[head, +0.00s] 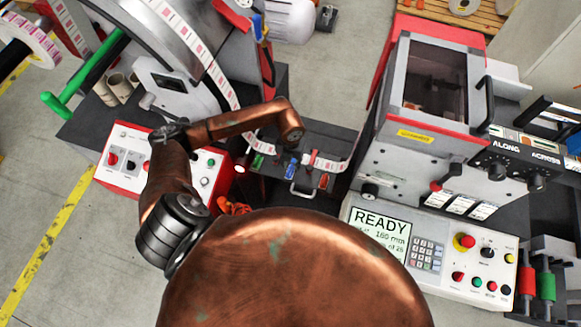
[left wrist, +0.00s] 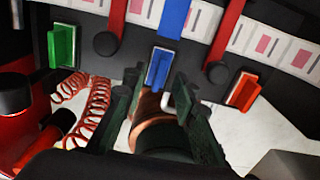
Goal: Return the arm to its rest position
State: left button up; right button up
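My left arm (head: 235,122) is copper-coloured. In the head view it bends at the elbow over the red and white control box and reaches right, over the dark machine bed. My left gripper (left wrist: 155,92) shows in the left wrist view as two dark green fingers standing apart, with nothing held between them. Its fingers are hard to make out in the head view. A blue lever (left wrist: 158,68) is just beyond the fingertips; I cannot tell whether they touch it. The blue lever also shows in the head view (head: 291,168). My right gripper is not in view.
A green lever (left wrist: 62,46) and an orange-red lever (left wrist: 243,91) flank the blue one. A label strip (left wrist: 270,46) runs behind them. A red coiled cable (left wrist: 97,108) lies left of the fingers. The printer unit (head: 430,110) and READY panel (head: 380,228) stand right.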

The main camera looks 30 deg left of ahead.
pick_arm(q)
notch_tip(320, 180, up, 9)
dwell(0.3)
jog(key=shift+r, duration=0.1)
